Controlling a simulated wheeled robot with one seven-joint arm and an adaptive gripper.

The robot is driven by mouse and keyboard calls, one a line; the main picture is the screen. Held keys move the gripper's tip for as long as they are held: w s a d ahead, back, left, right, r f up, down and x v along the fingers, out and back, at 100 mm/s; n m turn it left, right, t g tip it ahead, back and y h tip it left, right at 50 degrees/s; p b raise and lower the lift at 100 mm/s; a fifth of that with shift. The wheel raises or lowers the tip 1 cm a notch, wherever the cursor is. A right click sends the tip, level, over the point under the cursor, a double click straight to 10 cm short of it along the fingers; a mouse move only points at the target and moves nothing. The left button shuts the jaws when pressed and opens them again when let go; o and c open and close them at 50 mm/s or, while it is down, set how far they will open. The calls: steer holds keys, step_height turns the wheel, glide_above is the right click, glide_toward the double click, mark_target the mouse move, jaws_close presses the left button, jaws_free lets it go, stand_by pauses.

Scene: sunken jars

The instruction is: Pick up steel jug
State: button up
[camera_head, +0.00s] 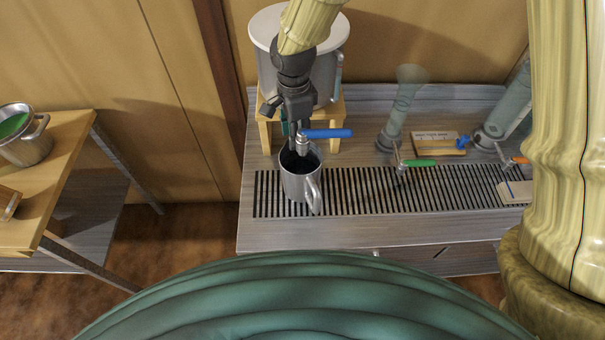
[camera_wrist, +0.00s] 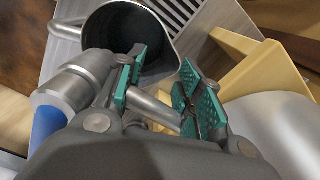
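The steel jug (camera_head: 301,181) stands upright on the slotted drip grate, under the blue-handled tap (camera_head: 325,133). Its handle faces front right in the head view. In the wrist view its dark open mouth (camera_wrist: 128,42) lies just past my fingertips. My gripper (camera_head: 293,128) points down above the jug's back rim, close against the tap. The wrist view shows my gripper (camera_wrist: 163,92) open, its green pads apart. A steel tube, seemingly the tap's spout (camera_wrist: 155,108), crosses between the fingers; whether they touch it I cannot tell. No jug wall is clearly between the pads.
A large steel urn (camera_head: 325,75) on a wooden stand (camera_head: 336,120) is right behind my gripper. A green-handled tap (camera_head: 418,163) and an orange-handled tap (camera_head: 519,160) stand to the right. The grate (camera_head: 365,190) is clear between. A side table (camera_head: 60,185) holds a pot (camera_head: 30,148).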

steer(key=shift+w+a+f+p, duration=0.15)
steer(key=shift+f+p, duration=0.3)
steer(key=shift+f, duration=0.25)
steer(key=shift+s+a+f+p, duration=0.1)
steer(key=shift+f+p, duration=0.3)
steer(key=shift+f, duration=1.3)
jaws_close()
